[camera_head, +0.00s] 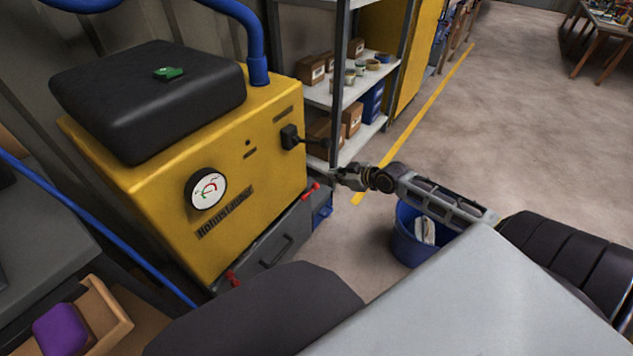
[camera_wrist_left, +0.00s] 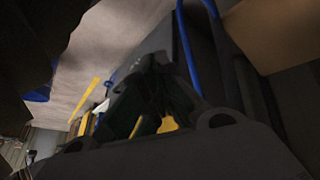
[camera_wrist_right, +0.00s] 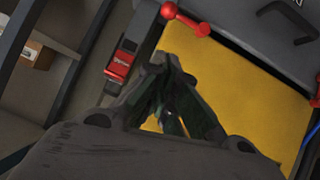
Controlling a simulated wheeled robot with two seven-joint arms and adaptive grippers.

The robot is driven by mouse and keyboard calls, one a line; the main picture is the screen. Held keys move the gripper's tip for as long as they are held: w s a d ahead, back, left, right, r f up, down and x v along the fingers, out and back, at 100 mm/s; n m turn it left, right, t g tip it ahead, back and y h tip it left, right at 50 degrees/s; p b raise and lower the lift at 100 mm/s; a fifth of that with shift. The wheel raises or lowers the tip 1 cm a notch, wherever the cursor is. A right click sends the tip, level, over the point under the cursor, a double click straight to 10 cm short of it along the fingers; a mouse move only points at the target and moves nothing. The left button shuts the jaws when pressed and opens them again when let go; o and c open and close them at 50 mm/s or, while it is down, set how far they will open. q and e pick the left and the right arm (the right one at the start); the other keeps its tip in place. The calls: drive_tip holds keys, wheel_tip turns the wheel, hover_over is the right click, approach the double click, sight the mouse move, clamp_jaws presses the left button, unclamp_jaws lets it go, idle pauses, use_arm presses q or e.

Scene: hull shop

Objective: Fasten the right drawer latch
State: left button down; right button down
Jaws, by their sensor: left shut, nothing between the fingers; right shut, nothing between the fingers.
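The grey drawer (camera_head: 268,252) is at the foot of the yellow machine (camera_head: 225,175), with a dark handle and a red latch at each end. The right latch (camera_head: 310,191) is a short red lever, tilted in the head view; I cannot tell if it is fastened. The left latch (camera_head: 232,279) is near the drawer's other end. My right gripper (camera_head: 339,177) is shut and empty, up and right of the right latch and apart from it. In the right wrist view that latch (camera_wrist_right: 186,20) lies beyond the fingertips. My left gripper (camera_wrist_left: 158,62) is shut and empty.
A shelf rack (camera_head: 340,95) with boxes stands behind my right gripper. A blue bin (camera_head: 405,240) stands on the floor under my right arm. A grey bench (camera_head: 40,235) and an open wooden drawer (camera_head: 108,312) holding a purple thing are at left. Open floor lies at right.

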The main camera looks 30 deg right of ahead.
sight(311, 191)
use_arm(q)
drive_tip(key=shift+f, duration=0.15)
use_arm(e)
drive_tip(key=shift+w, duration=0.1)
